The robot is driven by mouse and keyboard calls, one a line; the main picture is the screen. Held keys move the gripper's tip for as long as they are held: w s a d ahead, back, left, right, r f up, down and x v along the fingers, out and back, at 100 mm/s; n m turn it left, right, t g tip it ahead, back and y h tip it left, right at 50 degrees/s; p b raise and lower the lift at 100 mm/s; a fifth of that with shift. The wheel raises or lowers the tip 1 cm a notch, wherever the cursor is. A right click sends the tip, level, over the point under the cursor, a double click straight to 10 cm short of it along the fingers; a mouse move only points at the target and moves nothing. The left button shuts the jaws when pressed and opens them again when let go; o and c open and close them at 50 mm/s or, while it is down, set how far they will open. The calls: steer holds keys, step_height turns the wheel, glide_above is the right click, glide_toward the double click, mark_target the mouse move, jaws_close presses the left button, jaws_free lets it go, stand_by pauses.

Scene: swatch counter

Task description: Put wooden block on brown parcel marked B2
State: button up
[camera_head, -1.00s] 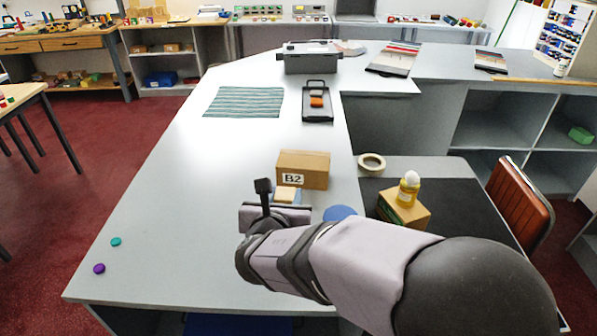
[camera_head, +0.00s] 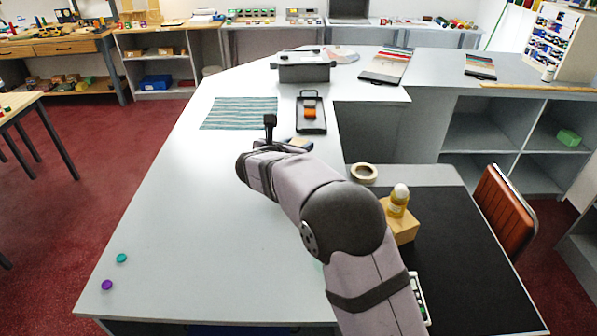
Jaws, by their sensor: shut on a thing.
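My gripper (camera_head: 288,147) is raised over the grey counter (camera_head: 200,225), short of the black tray. A small tan piece, the wooden block (camera_head: 301,142), shows just past its far side, with a dark blue edge by it. The gripper is shut on the block; its fingertips are mostly hidden behind my wrist. The brown parcel marked B2 is not visible now; my arm covers the part of the counter where it stood in the earlier view. I cannot tell how far the block is from it.
A black tray (camera_head: 318,127) holds an orange item (camera_head: 309,112). A striped cloth (camera_head: 240,113) lies left of it. The counter's left side is mostly clear.

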steer(key=shift+f+p, duration=1.25)
steer(key=shift+f, duration=3.7)
steer(key=shift+f+b, duration=0.3)
steer(key=shift+b, duration=0.05)
steer(key=o, duration=1)
steer(key=shift+r, duration=0.1)
steer(key=shift+r+p, duration=0.2)
steer(key=shift+p, duration=0.1)
steer(key=b+v, duration=0.3)
steer(key=v, duration=0.9)
steer(key=shift+a+b, duration=0.1)
steer(key=shift+b, duration=0.3)
